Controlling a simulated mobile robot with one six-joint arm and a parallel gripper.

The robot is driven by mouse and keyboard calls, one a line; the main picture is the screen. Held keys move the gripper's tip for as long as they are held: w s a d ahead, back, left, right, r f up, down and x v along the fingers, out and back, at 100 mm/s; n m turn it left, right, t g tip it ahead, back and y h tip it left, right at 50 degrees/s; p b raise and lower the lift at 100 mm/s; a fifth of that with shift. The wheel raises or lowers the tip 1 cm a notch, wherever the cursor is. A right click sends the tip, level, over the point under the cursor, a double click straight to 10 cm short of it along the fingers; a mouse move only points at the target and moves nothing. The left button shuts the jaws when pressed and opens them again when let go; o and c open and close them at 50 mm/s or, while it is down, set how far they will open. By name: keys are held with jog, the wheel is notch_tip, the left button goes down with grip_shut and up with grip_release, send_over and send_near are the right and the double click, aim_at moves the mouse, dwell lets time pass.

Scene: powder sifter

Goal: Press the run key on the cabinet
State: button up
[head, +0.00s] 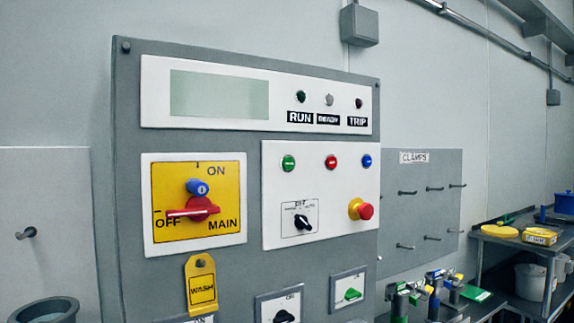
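The grey cabinet (190,105) fills the middle of the head view. Its right white panel (270,205) carries a green button (288,162), a red button (331,162) and a blue button (367,161) in a row. No label is readable beside these buttons, so I cannot tell for sure which is the run key. A dark lamp (301,97) above has the label RUN (299,117). The red main switch (192,209) lies level, towards OFF, with a blue piece (198,188) on it. My gripper is not in view.
A red-and-yellow mushroom button (361,209) and a black selector (302,222) sit below the buttons. Clamps (437,280) stand at the lower right, before a pegboard (425,205). Nothing blocks the panel's front.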

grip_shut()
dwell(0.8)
